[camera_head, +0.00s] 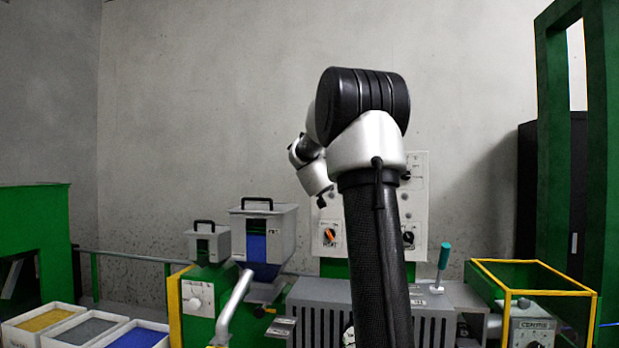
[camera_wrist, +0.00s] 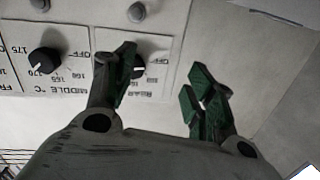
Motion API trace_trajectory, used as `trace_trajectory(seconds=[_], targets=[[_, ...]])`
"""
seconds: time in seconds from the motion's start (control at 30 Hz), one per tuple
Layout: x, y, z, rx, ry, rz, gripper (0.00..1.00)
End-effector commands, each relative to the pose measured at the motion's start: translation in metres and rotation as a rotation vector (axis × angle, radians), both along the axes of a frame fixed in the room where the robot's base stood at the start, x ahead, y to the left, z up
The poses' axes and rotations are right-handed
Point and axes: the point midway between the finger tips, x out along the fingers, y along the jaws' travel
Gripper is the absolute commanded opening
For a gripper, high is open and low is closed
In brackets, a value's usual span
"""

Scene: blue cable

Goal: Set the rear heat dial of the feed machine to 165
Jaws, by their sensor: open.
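In the wrist view the panel appears upside down. The rear heat dial (camera_wrist: 139,71), a black knob labelled REAR, is partly covered by the left finger of my gripper (camera_wrist: 163,66). A pale pointer mark shows on it, but I cannot read its setting. My gripper is open and empty, with green-padded fingers. The left finger overlaps the dial's edge in the picture, and the right finger is over bare panel. Whether a finger touches the dial cannot be told. In the head view my arm hides much of the control panel (camera_head: 416,220).
The middle heat dial (camera_wrist: 43,61) is left of the rear dial in the wrist view, with round fittings above. In the head view, grey hoppers (camera_head: 275,222) stand left of my arm. A green-handled lever (camera_head: 444,256) and a yellow-framed box (camera_head: 530,276) are right.

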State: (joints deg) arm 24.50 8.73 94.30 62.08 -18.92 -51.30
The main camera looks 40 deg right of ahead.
Motion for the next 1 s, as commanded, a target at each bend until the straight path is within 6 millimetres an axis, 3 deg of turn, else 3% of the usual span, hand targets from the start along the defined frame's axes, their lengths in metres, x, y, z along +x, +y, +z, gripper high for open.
trace_trajectory(seconds=[0.07,0.23,0.7,1.0], targets=[[-0.01,-0.011,0.012,-0.05,-0.004,-0.072,0.55],[-0.022,-0.023,0.018,-0.139,0.046,-0.146,0.55],[0.021,-0.073,0.017,-0.149,0.058,-0.143,0.55],[0.028,-0.081,0.018,-0.149,0.057,-0.14,0.55]])
